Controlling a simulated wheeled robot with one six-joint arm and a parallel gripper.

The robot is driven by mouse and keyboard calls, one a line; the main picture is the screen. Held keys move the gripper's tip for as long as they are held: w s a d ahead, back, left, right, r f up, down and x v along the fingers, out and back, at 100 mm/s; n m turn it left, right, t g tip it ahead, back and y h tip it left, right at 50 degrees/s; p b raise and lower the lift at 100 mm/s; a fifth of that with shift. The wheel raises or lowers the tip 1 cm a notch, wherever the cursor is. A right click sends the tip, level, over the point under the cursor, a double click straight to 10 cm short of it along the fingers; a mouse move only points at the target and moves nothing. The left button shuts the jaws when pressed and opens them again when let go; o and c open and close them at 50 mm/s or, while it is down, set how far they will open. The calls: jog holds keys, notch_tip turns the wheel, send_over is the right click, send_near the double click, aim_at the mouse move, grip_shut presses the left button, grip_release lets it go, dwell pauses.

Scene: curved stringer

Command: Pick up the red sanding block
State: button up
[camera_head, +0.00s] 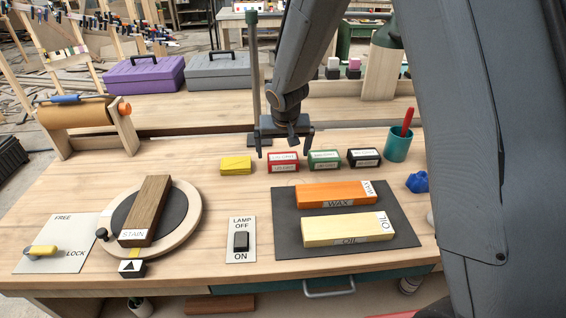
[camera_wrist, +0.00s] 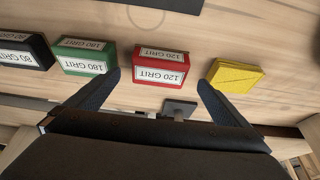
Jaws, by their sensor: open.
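The red sanding block (camera_head: 283,162) stands on the wooden workbench, in a row between a yellow block and a green one. In the wrist view the red block (camera_wrist: 160,67) shows a white label reading "120 GRIT" upside down. My gripper (camera_head: 286,143) is above and just behind the red block in the head view. In the wrist view my gripper's fingers (camera_wrist: 157,80) are spread apart and empty. The red block lies beyond the fingertips, between their lines and nearer the left finger. It appears apart from both fingers.
The yellow block (camera_head: 236,165) is left of the red one; the green block (camera_head: 323,160) and black block (camera_head: 364,157) are right. A teal cup (camera_head: 398,145) stands farther right. A thin dark post (camera_head: 254,75) rises behind the row. A dark mat (camera_head: 288,240) lies in front.

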aim_at(283, 157)
jog(key=shift+p+x, duration=0.5)
jog(key=shift+x, duration=2.05)
jog(key=shift+w+d, duration=0.1)
jog(key=c, duration=1.2)
jog(key=shift+r+b, duration=0.3)
jog(key=shift+r, duration=4.75)
